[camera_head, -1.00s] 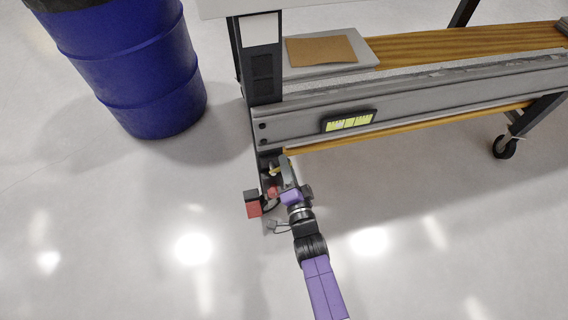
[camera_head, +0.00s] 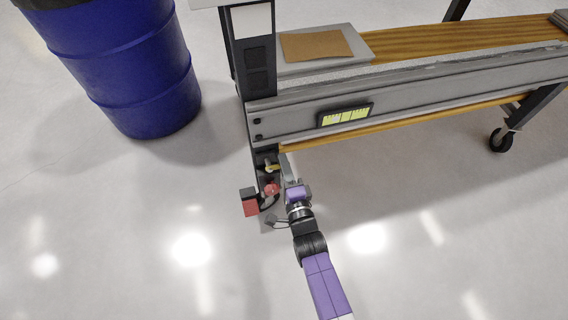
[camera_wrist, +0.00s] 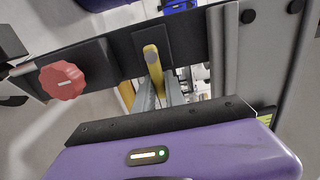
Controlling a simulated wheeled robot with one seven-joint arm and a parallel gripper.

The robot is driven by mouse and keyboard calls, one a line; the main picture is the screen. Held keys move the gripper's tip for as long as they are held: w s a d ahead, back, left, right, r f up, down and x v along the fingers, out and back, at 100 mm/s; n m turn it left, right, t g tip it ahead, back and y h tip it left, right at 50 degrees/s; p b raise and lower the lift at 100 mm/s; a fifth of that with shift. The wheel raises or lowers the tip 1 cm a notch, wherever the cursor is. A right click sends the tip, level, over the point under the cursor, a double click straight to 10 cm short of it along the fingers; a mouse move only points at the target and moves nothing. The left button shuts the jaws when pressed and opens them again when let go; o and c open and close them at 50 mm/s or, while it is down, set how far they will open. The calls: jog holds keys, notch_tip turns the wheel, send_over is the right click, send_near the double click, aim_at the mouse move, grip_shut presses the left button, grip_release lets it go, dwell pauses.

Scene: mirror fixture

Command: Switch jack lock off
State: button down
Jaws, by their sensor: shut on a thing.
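The jack lock seems to be a small yellow lever (camera_wrist: 153,62) on a dark plate, upper middle in the wrist view. In the head view the yellow lever (camera_head: 272,168) is small, low on the fixture's dark post. My gripper (camera_wrist: 158,88) reaches up to the lever, its grey fingers close together at the lever's lower end. They appear shut on it, though the exact contact is partly hidden. In the head view my gripper (camera_head: 284,164) is just right of the post's lower end.
A red knob (camera_wrist: 62,80) is on the same plate, left of the lever. A red and black box (camera_head: 250,203) sits beside the post. The fixture's long grey beam (camera_head: 420,92) runs above and to the right. A blue drum (camera_head: 145,75) stands left. Floor in front is clear.

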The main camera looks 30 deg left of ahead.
jog(key=shift+f, duration=0.1)
jog(key=c, duration=1.4)
grip_release()
jog(key=p+v, duration=0.5)
jog(key=v, duration=0.3)
